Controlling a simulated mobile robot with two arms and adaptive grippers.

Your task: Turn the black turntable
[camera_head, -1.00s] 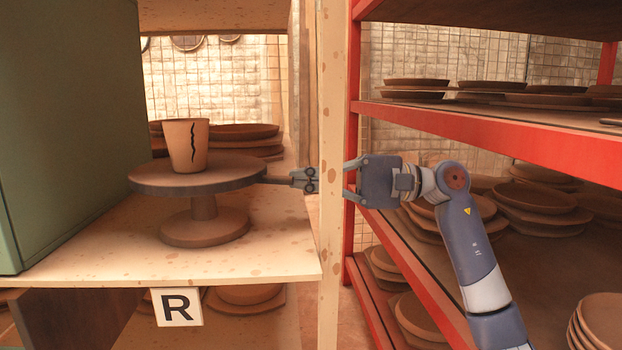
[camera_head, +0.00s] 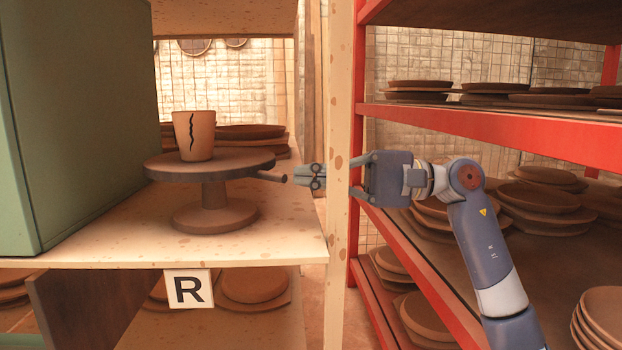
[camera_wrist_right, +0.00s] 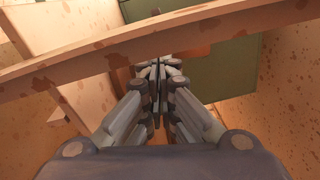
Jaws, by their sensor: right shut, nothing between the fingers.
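The black turntable (camera_head: 225,170) stands on a pale speckled shelf, its dark disc on a brown foot. A short dark peg (camera_head: 272,177) sticks out from its right side. A tan cup (camera_head: 194,136) with a wavy black line stands upright on the disc. My right gripper (camera_head: 298,174) reaches from the right behind the pale post. Its fingers are shut and empty, just right of the peg's end; whether they touch it I cannot tell. In the right wrist view the shut fingers (camera_wrist_right: 160,68) point forward under a beam, and the turntable is mostly hidden. My left gripper is not in view.
The pale upright post (camera_head: 340,230) stands in front of part of my right gripper. A green box (camera_head: 75,120) fills the shelf's left side. An R sign (camera_head: 188,289) marks the shelf edge. The red rack (camera_head: 490,125) at right holds several brown plates.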

